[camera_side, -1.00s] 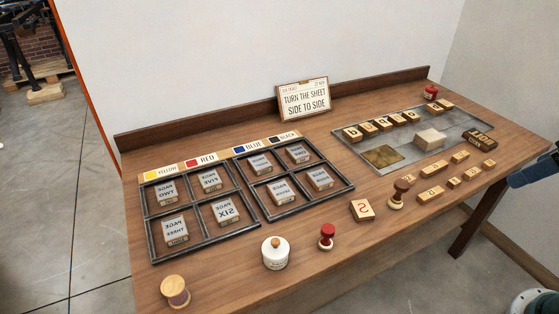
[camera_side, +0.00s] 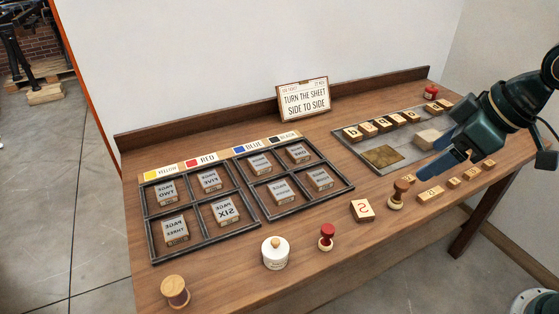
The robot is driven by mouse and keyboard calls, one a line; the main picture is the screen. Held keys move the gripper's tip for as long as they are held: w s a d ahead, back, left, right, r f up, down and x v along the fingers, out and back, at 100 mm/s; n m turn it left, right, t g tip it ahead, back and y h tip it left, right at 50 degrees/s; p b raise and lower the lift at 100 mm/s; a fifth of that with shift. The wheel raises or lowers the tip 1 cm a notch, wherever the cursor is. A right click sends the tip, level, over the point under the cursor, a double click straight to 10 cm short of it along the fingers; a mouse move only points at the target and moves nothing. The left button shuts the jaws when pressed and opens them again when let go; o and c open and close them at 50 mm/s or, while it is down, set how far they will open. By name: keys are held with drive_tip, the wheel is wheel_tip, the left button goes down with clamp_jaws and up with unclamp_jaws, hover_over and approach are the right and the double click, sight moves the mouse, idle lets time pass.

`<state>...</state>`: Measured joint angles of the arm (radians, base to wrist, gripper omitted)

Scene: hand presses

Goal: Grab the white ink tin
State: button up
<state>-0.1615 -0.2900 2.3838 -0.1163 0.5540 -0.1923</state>
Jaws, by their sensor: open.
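The white ink tin (camera_side: 275,256) stands upright near the front edge of the table. My gripper (camera_side: 436,153) is above the right part of the table, far to the right of the tin. Its blue jaws are open and look empty. It hides part of the grey plate and some blocks behind it.
A red stamp (camera_side: 326,237) stands just right of the tin, and a wooden spool (camera_side: 175,291) stands to its left. A divided dark frame (camera_side: 250,200) with page blocks lies behind.

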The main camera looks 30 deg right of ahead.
drive_tip(key=w+a+f+n+y, duration=0.2)
drive_tip(key=w+a+f+n, duration=0.1)
drive_tip(key=w+a+f, duration=0.4)
drive_tip(key=n+g+y, duration=0.1)
drive_tip(key=n+g, duration=0.1)
drive_tip(key=n, duration=0.1)
approach(278, 247)
drive_tip(key=shift+s+d+r, duration=0.25)
drive_tip(key=shift+d+r, duration=0.15)
drive_tip(key=shift+r, duration=0.05)
drive_tip(key=shift+s+d+r, duration=0.25)
drive_tip(key=shift+d+r, duration=0.1)
drive_tip(key=shift+r, duration=0.15)
drive_tip(key=shift+x, duration=4.25)
drive_tip(key=shift+w+a, duration=0.1)
drive_tip(key=shift+x, duration=2.55)
drive_tip(key=shift+w+a+r, duration=0.1)
